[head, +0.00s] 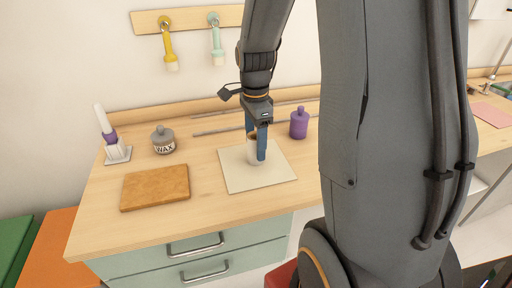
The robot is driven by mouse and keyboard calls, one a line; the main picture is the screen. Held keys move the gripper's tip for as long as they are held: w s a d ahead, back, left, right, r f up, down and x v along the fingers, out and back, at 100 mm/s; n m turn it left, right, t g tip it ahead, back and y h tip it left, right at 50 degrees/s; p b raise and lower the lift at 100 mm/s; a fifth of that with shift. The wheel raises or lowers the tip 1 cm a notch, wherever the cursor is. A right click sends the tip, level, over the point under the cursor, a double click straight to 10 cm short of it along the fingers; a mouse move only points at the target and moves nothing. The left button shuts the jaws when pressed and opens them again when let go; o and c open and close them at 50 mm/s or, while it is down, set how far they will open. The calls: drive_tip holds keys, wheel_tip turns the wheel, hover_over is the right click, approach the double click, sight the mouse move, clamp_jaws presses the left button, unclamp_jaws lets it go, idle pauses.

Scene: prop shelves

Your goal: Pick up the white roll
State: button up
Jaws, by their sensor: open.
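The white roll (254,158) stands upright on a cream square sheet (238,180) on the wooden worktop. Its top shows a brownish opening. My gripper (257,148) points down over the roll with its blue fingers open. One finger crosses in front of the roll's right side and the other is at its upper part. I cannot tell whether the fingers touch it. Part of the roll is hidden by the near finger.
A brown board (155,187), a grey WAX jar (163,140) and a white-and-purple item on a small base (118,154) stand to the left. A purple bottle (299,123) stands right of the gripper. Thin rods (218,131) lie behind. The front worktop is clear.

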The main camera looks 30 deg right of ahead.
drive_tip(key=shift+f, duration=1.4)
drive_tip(key=shift+c, duration=0.2)
drive_tip(key=c, duration=1.1)
drive_tip(key=shift+r, duration=0.1)
